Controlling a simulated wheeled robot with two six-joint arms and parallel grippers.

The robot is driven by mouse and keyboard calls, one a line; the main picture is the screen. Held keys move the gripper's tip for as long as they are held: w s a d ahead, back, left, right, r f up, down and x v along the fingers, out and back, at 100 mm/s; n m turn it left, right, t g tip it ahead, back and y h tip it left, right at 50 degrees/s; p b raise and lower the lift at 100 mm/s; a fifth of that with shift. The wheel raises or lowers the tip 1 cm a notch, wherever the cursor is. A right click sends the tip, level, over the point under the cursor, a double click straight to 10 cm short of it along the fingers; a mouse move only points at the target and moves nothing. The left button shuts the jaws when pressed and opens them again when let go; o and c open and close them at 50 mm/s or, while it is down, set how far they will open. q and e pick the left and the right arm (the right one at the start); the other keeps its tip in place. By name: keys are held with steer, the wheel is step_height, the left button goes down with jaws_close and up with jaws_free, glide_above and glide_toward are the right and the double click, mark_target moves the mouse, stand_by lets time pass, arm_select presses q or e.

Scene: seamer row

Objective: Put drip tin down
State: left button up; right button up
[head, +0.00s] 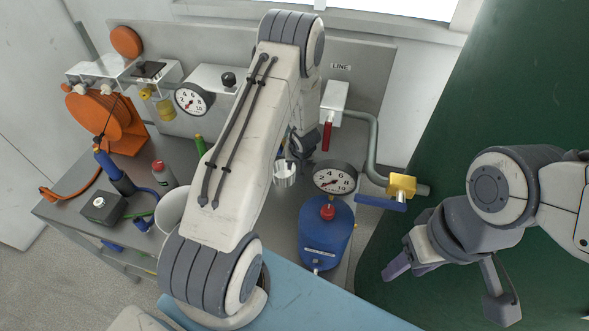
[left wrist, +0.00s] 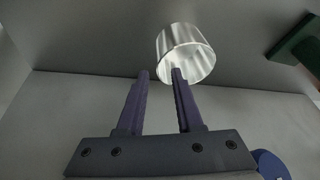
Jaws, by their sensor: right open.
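The drip tin (head: 285,173) is a small shiny metal cup on the grey bench, left of the gauge on the blue pot. In the left wrist view the tin (left wrist: 185,52) lies just past the fingertips, partly overlapped by the right-hand finger. My left gripper (left wrist: 160,74) has its fingers apart, with nothing visible between them. In the head view it is mostly hidden behind my left arm, close by the tin. Whether a finger touches the tin I cannot tell. My right gripper (head: 448,287) is open and empty at the right, before the green surface.
A blue pot (head: 325,235) with a gauge (head: 335,179) stands right of the tin. A red-handled valve (head: 328,130) and a pipe with a brass fitting (head: 401,186) are behind. A white bucket (head: 172,210) and a red-capped bottle (head: 162,173) stand left.

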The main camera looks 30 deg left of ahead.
arm_select(q)
steer(key=p+v, duration=0.1)
steer(key=v, duration=0.5)
steer(key=shift+s, duration=0.1)
stand_by(0.3)
